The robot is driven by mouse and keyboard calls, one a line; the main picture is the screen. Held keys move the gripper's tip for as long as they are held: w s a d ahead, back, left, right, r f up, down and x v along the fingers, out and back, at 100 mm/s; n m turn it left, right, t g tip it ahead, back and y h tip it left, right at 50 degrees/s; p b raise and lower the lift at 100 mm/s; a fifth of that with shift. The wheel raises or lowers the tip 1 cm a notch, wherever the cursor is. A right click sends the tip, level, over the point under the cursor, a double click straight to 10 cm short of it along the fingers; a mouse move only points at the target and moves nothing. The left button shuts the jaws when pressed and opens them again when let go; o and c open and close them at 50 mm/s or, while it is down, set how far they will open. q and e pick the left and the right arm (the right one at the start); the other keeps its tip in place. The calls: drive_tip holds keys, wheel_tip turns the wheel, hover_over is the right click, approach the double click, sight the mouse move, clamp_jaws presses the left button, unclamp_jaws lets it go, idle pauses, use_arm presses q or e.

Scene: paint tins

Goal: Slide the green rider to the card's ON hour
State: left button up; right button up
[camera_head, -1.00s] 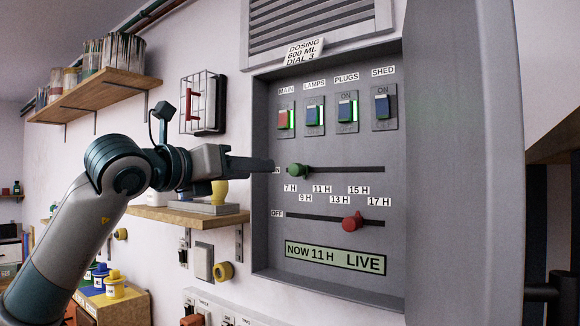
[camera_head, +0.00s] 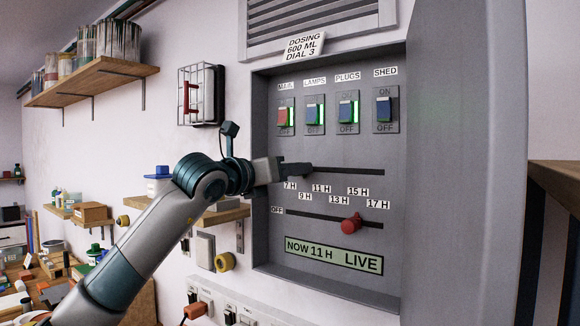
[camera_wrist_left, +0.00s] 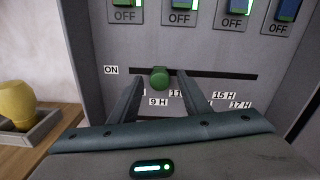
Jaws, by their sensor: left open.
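The green rider (camera_wrist_left: 159,77) sits on the upper ON slot (camera_wrist_left: 215,74), toward its left end, in the left wrist view. In the head view my gripper hides it. My left gripper (camera_head: 300,169) is open at the panel, one finger on each side of the rider; I cannot tell whether they touch it. Hour labels run from 7 H (camera_head: 290,185) to 17 H (camera_head: 378,204) below the slot. The red rider (camera_head: 351,223) sits on the OFF slot, right of its middle. The visible card (camera_head: 304,47) reads DOSING 600 ML DIAL 3 and shows no ON hour.
Switches MAIN (camera_head: 286,117), LAMPS, PLUGS and SHED (camera_head: 385,110) line the panel above the slots. The display (camera_head: 333,256) reads NOW 11 H LIVE. A small wooden shelf (camera_head: 225,213) is left of the panel; the cabinet's grey side (camera_head: 465,170) stands out at right.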

use_arm(q)
clamp_jaws()
drive_tip(key=w+a, duration=0.1)
drive_tip(key=a, duration=0.1)
drive_tip(key=w+a, duration=0.1)
drive_tip(key=a, duration=0.1)
drive_tip(key=shift+w+r+b, duration=0.1)
drive_tip(key=shift+w+b, duration=0.2)
drive_tip(key=shift+w, duration=0.05)
drive_tip(key=shift+c, duration=0.9)
unclamp_jaws()
drive_tip(key=shift+o, duration=0.9)
drive_tip(key=shift+w+a, duration=0.1)
drive_tip(key=shift+w, duration=0.05)
